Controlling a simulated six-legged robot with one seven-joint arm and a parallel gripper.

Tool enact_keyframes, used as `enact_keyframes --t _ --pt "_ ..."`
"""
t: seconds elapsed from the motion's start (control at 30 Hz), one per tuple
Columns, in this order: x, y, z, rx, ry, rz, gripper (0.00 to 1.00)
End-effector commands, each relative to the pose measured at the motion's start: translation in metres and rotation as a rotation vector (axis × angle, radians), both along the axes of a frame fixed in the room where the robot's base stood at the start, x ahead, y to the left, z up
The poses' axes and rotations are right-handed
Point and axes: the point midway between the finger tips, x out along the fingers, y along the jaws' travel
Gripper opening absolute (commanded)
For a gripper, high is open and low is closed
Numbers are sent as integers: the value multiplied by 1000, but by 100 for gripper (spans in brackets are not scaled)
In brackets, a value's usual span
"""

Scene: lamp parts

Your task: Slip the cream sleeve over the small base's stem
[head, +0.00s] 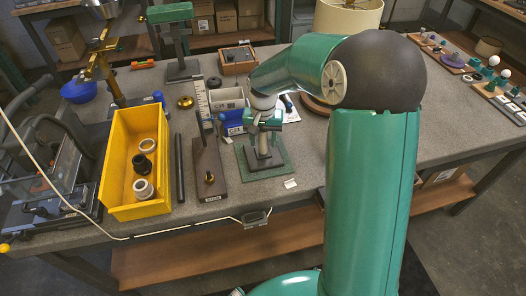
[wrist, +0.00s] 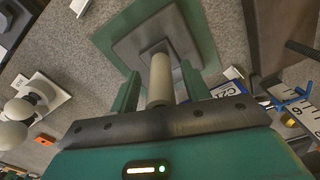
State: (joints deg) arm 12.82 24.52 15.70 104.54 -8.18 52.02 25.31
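The small base is a dark grey square block (wrist: 182,32) on a green square plate (wrist: 118,44); in the head view the dark block (head: 262,161) and the green plate (head: 282,169) lie near the table's front edge. The cream sleeve (wrist: 160,82) is a pale cylinder standing at the middle of the block, in line with it. No bare stem shows; the sleeve's lower end looks close to the block, but I cannot tell if it touches. My gripper (wrist: 162,82) is around the sleeve, with a narrow gap between each finger and it. In the head view my gripper (head: 263,137) is above the base.
A yellow bin (head: 113,160) with several rings stands to the left. A black rod (head: 180,168) and a dark board with a brass knob (head: 208,170) lie between it and the base. A white card (head: 290,183) lies in front.

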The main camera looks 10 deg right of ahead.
Motion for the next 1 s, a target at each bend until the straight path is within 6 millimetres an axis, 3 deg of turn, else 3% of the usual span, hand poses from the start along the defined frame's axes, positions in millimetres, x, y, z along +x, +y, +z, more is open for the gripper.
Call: enact_keyframes --t 0.27,0.73,1.0 --pt "0 0 12 0 -1 0 47" --pt "0 0 110 0 -3 0 47" --pt "0 0 137 0 0 -1 47"
